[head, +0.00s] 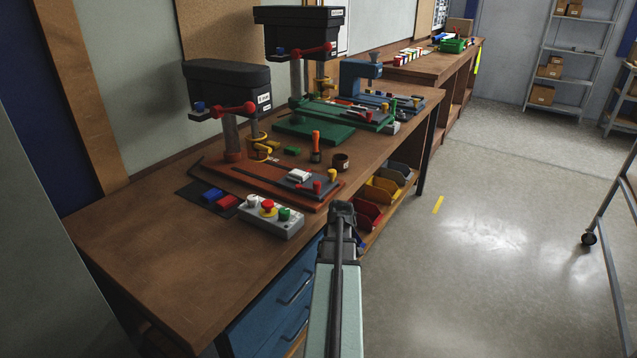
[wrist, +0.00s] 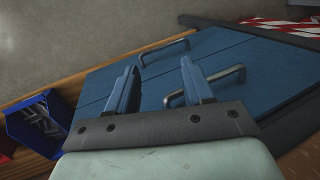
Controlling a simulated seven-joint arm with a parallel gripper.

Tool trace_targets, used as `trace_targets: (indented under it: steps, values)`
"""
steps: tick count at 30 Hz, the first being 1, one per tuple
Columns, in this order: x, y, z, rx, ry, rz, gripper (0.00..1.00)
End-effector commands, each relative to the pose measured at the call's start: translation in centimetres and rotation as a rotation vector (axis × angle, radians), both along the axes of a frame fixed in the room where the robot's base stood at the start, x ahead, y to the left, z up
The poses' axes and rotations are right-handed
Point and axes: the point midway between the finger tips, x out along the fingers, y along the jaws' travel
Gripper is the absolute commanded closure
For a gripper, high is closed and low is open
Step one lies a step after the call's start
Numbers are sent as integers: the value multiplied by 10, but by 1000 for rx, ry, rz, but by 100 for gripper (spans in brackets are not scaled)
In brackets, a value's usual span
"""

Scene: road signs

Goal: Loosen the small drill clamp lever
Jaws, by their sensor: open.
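Two drill presses stand on the wooden bench in the head view. The nearer, smaller drill (head: 228,85) has a dark head, a grey column and a red-brown base (head: 240,176). A red lever (head: 235,110) with a round end sits on the side of its head. Yellow parts (head: 262,148) show beside its column; I cannot tell which part is the clamp lever. My gripper (head: 342,208) is in front of the bench's front edge, apart from the drill. In the wrist view its two blue fingers (wrist: 160,82) are spread and empty, facing the blue drawers.
A grey box with coloured buttons (head: 270,216) is on the bench's front edge. The larger drill (head: 300,32) with a green base (head: 306,128) stands behind. Blue drawers (head: 270,310) with handles and coloured bins (head: 382,190) are under the bench.

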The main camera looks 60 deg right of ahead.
Motion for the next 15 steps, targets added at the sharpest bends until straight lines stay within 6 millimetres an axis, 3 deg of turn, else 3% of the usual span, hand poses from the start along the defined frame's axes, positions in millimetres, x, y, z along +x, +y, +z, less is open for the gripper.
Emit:
trace_targets:
  steps: [3,15]
  values:
    - [12,-24,36,-46,-43,-26,48]
    - [42,-83,155,-178,-189,-73,48]
